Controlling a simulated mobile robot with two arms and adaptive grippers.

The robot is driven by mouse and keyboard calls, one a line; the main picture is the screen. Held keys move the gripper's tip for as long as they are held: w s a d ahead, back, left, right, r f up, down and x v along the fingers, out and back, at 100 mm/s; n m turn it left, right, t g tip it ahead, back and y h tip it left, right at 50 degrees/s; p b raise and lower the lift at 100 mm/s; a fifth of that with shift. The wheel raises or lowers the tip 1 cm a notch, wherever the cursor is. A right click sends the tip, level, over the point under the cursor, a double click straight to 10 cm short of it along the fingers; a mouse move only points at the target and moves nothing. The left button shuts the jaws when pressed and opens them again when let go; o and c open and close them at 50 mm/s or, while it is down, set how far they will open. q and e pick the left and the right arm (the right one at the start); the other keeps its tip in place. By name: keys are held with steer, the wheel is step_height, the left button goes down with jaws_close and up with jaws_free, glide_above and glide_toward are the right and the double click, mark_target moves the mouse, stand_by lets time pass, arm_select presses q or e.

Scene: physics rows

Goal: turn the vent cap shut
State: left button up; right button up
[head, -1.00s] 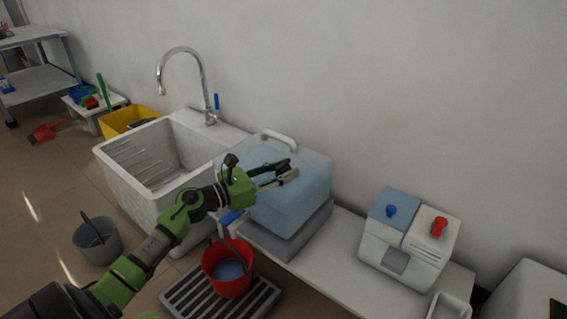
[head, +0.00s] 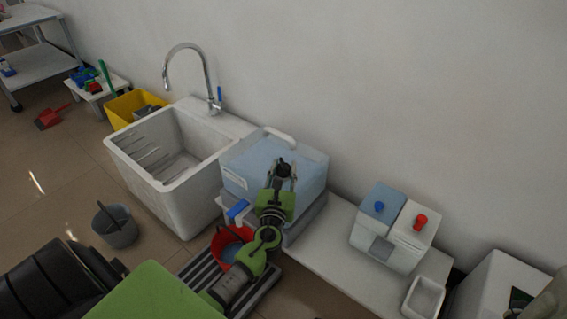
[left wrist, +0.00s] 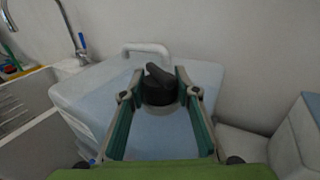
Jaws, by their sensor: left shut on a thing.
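The vent cap (left wrist: 160,88) is a black round knob with a raised ridge on top of a translucent blue container (left wrist: 85,82). In the left wrist view it sits between the two fingers of my left gripper (left wrist: 160,92), which is shut on it. In the head view the cap (head: 284,169) shows at the tips of my left gripper (head: 283,176), above the container (head: 247,155). The ridge points up and slightly left in the left wrist view. My right gripper is not in view.
A blue tap lever (head: 238,210) is at the container's front, with a red bucket (head: 222,242) below on a slatted grate. A white sink (head: 190,205) stands left. A dispenser with blue and red knobs (head: 403,244) stands right on the bench. A white handle (left wrist: 146,49) rises behind the cap.

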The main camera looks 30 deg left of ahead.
mark_target(287, 173)
arm_select(q)
steer(key=n+g+y, duration=0.2)
steer(key=n+y, duration=0.1)
steer(key=shift+w+d+y, duration=0.1)
steer(key=shift+y, duration=0.3)
steer(key=shift+r+n+g+y+b, duration=0.1)
steer(key=shift+n+g+y+b, duration=0.55)
steer(key=shift+n+g+y, duration=1.5)
steer(key=shift+m+g, duration=0.25)
steer(key=shift+g, duration=0.2)
steer(key=o, duration=1.1)
steer(key=shift+a, duration=0.2)
steer(key=shift+d, duration=0.15)
steer(key=v, duration=0.7)
steer(key=shift+s+d, duration=0.1)
steer(key=shift+s, duration=0.15)
